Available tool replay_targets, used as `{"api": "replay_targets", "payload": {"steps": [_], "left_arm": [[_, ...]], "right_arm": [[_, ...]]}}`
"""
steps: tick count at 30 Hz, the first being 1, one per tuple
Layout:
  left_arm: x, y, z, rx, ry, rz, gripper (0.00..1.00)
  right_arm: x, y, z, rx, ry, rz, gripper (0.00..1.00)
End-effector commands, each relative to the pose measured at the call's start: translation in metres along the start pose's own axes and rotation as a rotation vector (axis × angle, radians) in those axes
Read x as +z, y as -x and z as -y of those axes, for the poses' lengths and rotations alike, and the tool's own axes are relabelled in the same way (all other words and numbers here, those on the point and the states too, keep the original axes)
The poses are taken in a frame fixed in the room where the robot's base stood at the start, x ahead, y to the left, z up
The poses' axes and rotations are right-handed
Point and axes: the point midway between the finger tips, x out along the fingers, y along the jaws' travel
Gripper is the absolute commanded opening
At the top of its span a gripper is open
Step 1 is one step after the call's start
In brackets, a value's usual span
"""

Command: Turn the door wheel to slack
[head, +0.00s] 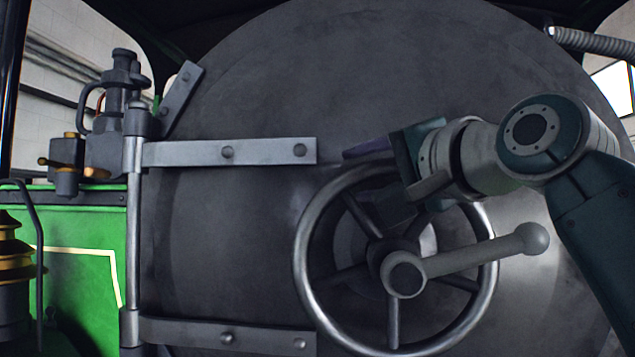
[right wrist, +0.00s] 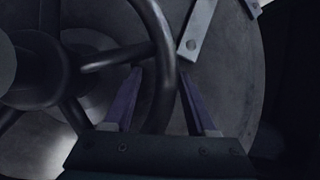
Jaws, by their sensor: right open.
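The door wheel (head: 304,240) is a steel spoked ring on the front of a large round dark door (head: 400,70). A lever handle (head: 480,252) with a ball end crosses in front of its hub and points right, slightly up. My right gripper (head: 366,177) is at the wheel's top rim. In the right wrist view the wheel rim (right wrist: 164,50) passes between its two purple fingers (right wrist: 160,85), which stand apart with gaps beside the rim. The gripper hides part of the upper rim and a spoke in the head view. My left gripper is not in view.
Two flat hinge straps, an upper one (head: 250,151) and a lower one (head: 230,332), run from a vertical hinge post (head: 133,240) at left. A pump-like fitting (head: 118,100) and a green panel (head: 85,260) lie farther left. The door face between straps is clear.

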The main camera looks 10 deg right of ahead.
Motion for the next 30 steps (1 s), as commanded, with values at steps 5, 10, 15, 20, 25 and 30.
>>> {"api": "replay_targets", "payload": {"steps": [5,10,15,20,25,30], "left_arm": [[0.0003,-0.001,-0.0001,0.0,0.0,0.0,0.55],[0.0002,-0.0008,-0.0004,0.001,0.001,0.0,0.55],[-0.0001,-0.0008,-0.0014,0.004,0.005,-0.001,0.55],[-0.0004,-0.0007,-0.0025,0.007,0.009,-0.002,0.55],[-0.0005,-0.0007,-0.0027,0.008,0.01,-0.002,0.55],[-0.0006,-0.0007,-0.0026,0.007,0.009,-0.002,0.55]], "right_arm": [[0.0,-0.0038,0.0005,0.0,0.001,0.0,0.57],[0.0,-0.0036,0.0006,0.0,0.001,0.0,0.56],[0.0,-0.0035,0.0005,0.0,0.001,0.0,0.37],[0.0,-0.0034,0.0004,0.0,0.001,0.0,0.19],[0.0,-0.0033,0.0004,0.0,0.001,0.0,0.0],[0.0,-0.0033,0.0004,0.0,0.001,0.0,0.0]]}}
